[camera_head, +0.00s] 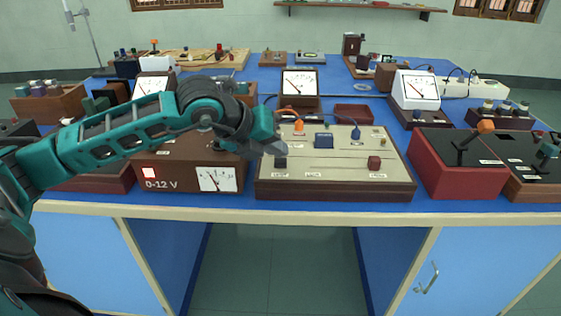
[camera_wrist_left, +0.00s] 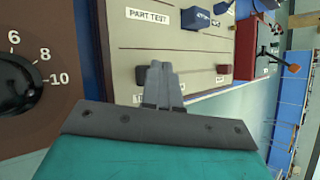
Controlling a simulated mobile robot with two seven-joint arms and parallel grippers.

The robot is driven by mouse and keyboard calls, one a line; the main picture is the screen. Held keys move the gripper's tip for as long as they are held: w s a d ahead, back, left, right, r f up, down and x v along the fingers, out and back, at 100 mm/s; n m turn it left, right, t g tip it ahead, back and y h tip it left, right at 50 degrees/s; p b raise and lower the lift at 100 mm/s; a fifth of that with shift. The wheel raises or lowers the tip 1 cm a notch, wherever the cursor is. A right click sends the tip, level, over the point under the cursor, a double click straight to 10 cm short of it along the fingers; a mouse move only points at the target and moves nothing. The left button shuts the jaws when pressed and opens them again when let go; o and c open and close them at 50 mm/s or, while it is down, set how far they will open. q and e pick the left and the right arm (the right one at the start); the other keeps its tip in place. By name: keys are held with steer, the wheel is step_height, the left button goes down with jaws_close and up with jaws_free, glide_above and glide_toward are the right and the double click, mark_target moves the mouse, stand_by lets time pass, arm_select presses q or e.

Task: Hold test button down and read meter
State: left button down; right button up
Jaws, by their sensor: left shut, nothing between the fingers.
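A cream-topped test board (camera_head: 335,175) in a brown wooden frame sits at the front of the blue bench. It carries a dark block (camera_head: 281,162) at left, a blue block (camera_head: 324,141) and a red button-like block (camera_head: 374,162) at right. The wrist view shows a "PART TEST" label (camera_wrist_left: 148,15), the blue block (camera_wrist_left: 195,18) and the red block (camera_wrist_left: 223,69). My left gripper (camera_head: 281,149) is shut and empty over the board's left part, near the dark block; contact cannot be told. A white dial meter (camera_head: 300,83) stands behind the board. My right gripper is out of view.
A brown 0-12 V box (camera_head: 180,174) with its own dial stands left of the board, partly under my arm. A red box with a lever (camera_head: 455,170) stands close on the right. Another meter (camera_head: 416,90) is behind. The bench's front edge (camera_head: 300,216) is clear.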

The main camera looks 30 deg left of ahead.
mark_target(277, 162)
arm_select(q)
steer(key=shift+f+b, duration=0.5)
steer(key=shift+b, duration=0.15)
stand_by(0.6)
steer(key=shift+r, duration=0.1)
stand_by(2.1)
steer(key=shift+r+p, duration=0.45)
steer(key=shift+r, duration=0.4)
steer(key=shift+r+p, duration=1.5)
steer(key=shift+r, duration=1.05)
steer(key=shift+d+f, duration=0.1)
